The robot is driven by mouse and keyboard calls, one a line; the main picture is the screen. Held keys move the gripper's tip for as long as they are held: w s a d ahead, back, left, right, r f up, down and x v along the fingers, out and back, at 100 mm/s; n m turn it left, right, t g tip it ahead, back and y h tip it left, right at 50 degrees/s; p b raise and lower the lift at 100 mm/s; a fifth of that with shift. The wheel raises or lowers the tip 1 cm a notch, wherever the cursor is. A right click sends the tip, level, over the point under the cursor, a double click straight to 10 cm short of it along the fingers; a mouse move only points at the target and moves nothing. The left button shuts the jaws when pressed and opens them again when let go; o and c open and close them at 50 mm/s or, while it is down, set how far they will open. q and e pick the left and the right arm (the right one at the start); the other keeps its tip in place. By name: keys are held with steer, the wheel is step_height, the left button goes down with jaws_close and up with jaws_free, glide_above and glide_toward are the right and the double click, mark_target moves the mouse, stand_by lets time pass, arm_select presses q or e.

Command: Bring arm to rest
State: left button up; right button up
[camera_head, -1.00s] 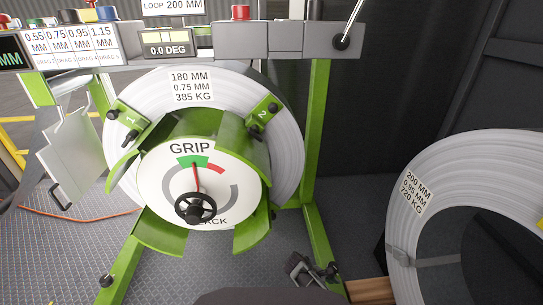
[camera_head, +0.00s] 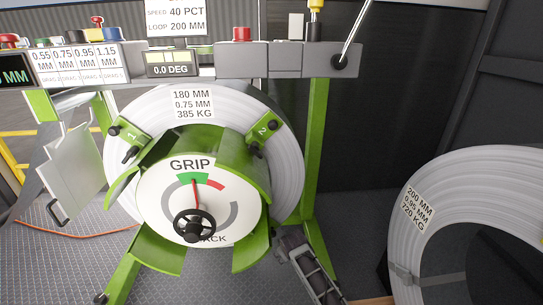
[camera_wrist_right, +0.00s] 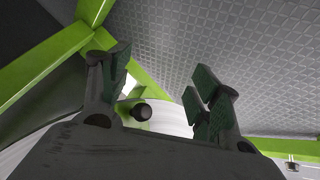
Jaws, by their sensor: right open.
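My right gripper shows in the right wrist view (camera_wrist_right: 163,70). Its two dark fingers with green pads stand wide apart, and nothing is between them. In the head view a dark grey part of my right arm rises from the bottom edge, just right of the green drum's lower flap and in front of the stand's right leg. The gripper's fingers cannot be made out clearly there. My left gripper is not in view. The green decoiler (camera_head: 251,205) carries a metal coil (camera_head: 287,165) and a round GRIP dial (camera_head: 222,208) with a black handwheel (camera_head: 194,225); its red needle points up at the green band.
A second large coil (camera_head: 412,245) stands at the right on wood (camera_head: 372,300). A control bar (camera_head: 285,58) with buttons and a lever crosses the top. In the wrist view a green beam (camera_wrist_right: 55,62) runs at the left, and plate floor (camera_wrist_right: 225,40) fills the top.

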step_height(320, 180, up, 14)
steer(key=w+a+m+t+y, duration=0.1)
steer(key=a+m+t+y, duration=0.2)
steer(key=t+y, duration=0.1)
steer(key=s+d+r+m+t+y, duration=0.1)
steer(key=s+d+r+t+y, duration=0.15)
steer(key=s+r, duration=0.4)
arm_select(q)
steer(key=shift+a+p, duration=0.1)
steer(key=shift+p, duration=0.35)
arm_select(e)
steer(key=s+d+f+m+g+h, duration=0.1)
steer(key=s+d+f+g, duration=0.2)
steer(key=s+f, duration=0.7)
steer(key=s+d+f+m+g+h, duration=0.1)
steer(key=s+d+f+g, duration=0.2)
steer(key=s+f, duration=0.7)
steer(key=s, duration=0.8)
steer(key=shift+d+f, duration=0.25)
arm_select(q)
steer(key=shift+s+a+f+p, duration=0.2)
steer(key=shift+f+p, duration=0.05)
steer(key=shift+p, duration=0.85)
arm_select(e)
steer(key=shift+s+d+f+h, duration=0.2)
steer(key=shift+s+h, duration=0.05)
